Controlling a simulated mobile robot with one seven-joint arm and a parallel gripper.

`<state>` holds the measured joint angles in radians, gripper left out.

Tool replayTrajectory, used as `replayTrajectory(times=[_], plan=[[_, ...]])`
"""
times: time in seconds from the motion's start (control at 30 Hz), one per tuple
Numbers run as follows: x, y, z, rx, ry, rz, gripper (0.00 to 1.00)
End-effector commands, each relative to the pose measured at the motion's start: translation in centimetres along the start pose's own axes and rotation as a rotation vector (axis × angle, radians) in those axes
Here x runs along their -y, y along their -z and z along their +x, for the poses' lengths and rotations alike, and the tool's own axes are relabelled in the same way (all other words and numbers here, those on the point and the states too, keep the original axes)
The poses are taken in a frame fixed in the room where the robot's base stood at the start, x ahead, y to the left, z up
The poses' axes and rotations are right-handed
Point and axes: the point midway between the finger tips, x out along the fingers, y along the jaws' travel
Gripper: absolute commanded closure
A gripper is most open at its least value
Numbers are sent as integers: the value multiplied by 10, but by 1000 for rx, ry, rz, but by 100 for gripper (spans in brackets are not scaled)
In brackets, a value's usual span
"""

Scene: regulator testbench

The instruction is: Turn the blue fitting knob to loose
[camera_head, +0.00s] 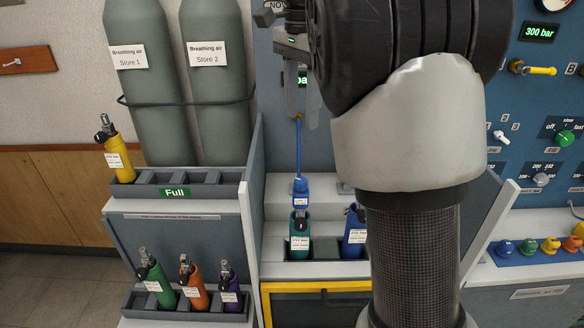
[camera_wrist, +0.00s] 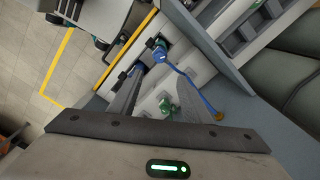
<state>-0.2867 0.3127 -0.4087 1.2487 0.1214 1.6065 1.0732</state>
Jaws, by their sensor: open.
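The blue fitting (camera_head: 300,187) sits on top of a teal cylinder (camera_head: 300,226) in the head view, at the lower end of a thin blue hose (camera_head: 298,150). I cannot make out its knob or the knob's setting. My gripper (camera_head: 301,112) is open, fingers down, well above the fitting and near the hose's upper end. In the wrist view, the fitting (camera_wrist: 158,48) and hose (camera_wrist: 192,80) show beyond my gripper (camera_wrist: 160,85), whose fingers stand apart. A green part (camera_wrist: 167,105) shows between the fingers. My arm hides much of the panel.
A blue cylinder (camera_head: 354,228) stands right of the teal one, partly behind my arm. A slanted divider (camera_head: 253,190) borders the bay at left. Racks with yellow (camera_head: 117,156), green (camera_head: 155,280), orange (camera_head: 193,288) and purple (camera_head: 229,288) cylinders stand beyond it. Coloured fittings (camera_head: 528,247) sit at right.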

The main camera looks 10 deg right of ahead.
Motion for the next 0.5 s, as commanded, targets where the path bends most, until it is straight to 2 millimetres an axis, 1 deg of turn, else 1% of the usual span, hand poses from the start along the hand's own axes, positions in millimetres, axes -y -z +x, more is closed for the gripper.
replayTrajectory(times=[0.17,0.5], plan=[[-1,-1,34,2,-2,-2,56],[-1,-1,109,2,-1,-4,56]])
